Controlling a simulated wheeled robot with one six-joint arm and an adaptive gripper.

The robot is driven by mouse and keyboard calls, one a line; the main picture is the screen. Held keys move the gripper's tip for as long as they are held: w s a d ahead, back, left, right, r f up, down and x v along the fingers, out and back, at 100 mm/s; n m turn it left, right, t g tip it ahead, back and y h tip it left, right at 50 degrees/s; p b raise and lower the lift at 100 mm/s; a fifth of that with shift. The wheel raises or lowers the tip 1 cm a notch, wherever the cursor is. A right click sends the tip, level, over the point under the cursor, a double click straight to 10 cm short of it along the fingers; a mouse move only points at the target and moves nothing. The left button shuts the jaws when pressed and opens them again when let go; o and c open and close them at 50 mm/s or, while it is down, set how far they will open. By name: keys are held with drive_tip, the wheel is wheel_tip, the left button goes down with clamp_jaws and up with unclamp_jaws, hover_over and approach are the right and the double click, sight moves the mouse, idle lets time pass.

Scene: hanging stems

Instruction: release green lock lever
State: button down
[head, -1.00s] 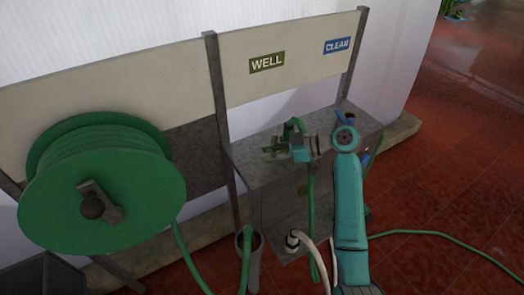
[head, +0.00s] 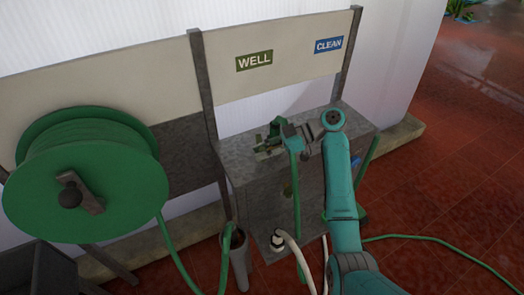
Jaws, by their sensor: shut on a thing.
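My gripper (head: 268,147) is at the end of my teal arm, over the top of the grey bench under the WELL sign. It is shut on a small green part, which I take to be the green lock lever (head: 275,128). The lever stands up beside the jaws, against a small pale metal fitting. The contact is small in the picture and partly hidden by the jaws and wrist. A green hose (head: 296,195) hangs down the bench front just below my wrist.
A grey bench (head: 240,160) stands below the WELL sign (head: 254,61) and CLEAN sign (head: 328,45). A large green hose reel (head: 85,170) is at the left. A white hose (head: 298,252) and a grey tube holder (head: 239,262) stand in front.

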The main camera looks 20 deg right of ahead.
drive_tip(key=shift+f, duration=0.1)
drive_tip(key=c, duration=1)
unclamp_jaws()
drive_tip(key=shift+o, duration=0.2)
drive_tip(key=v, duration=0.7)
drive_tip(key=shift+d, duration=0.25)
